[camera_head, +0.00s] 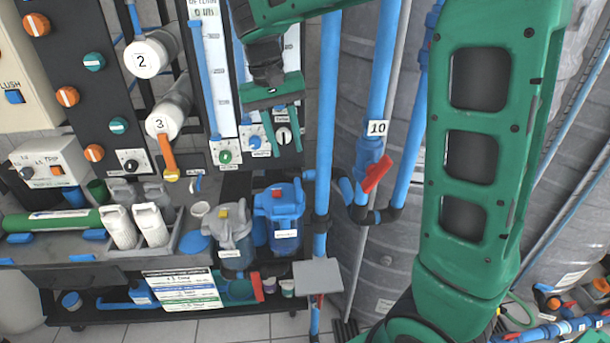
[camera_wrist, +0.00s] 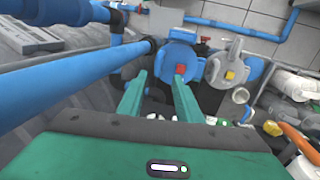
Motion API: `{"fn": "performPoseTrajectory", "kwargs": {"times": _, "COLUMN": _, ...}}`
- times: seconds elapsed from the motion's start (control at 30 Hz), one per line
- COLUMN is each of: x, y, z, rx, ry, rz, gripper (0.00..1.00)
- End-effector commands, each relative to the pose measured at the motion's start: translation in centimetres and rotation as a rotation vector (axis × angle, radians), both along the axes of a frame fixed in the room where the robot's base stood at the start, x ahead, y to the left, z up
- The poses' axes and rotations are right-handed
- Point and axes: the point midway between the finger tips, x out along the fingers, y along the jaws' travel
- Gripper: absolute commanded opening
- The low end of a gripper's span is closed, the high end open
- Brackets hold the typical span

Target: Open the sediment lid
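A blue filter canister with a blue lid (camera_head: 281,201) stands on the bench in the head view. Its label looks like "sediment", but the print is small. The lid also shows in the wrist view (camera_wrist: 176,58), with a red button on top, just beyond the fingertips. A second canister with a grey lid (camera_head: 230,219) and a yellow-orange button stands left of it; it is right of the blue lid in the wrist view (camera_wrist: 231,69). My gripper (camera_head: 283,148) is open and empty, above the blue lid and apart from it. Its two fingers also show in the wrist view (camera_wrist: 160,80).
A vertical blue pipe (camera_head: 322,130) runs close to the right of the blue canister. A red-handled valve (camera_head: 376,174) labelled 10 is further right. Behind my gripper is a panel with flow tubes and knobs (camera_head: 255,142). White bottles (camera_head: 151,224) stand left of the canisters.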

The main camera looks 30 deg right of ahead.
Motion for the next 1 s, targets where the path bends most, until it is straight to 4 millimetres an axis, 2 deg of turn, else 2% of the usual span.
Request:
{"fn": "performPoseTrajectory", "kwargs": {"times": 0.27, "x": 0.3, "y": -0.1, "z": -2.1, "rx": -0.014, "ry": -0.004, "rz": -0.02, "gripper": 0.32}}
{"fn": "performPoseTrajectory", "kwargs": {"times": 0.7, "x": -0.3, "y": -1.3, "z": -9.1, "rx": -0.012, "ry": -0.003, "rz": -0.015, "gripper": 0.32}}
{"fn": "performPoseTrajectory", "kwargs": {"times": 0.83, "x": -0.3, "y": -1.5, "z": -10.3, "rx": -0.012, "ry": -0.004, "rz": -0.016, "gripper": 0.32}}
{"fn": "performPoseTrajectory", "kwargs": {"times": 1.0, "x": -0.3, "y": -1.6, "z": -10.8, "rx": -0.011, "ry": -0.007, "rz": -0.015, "gripper": 0.32}}
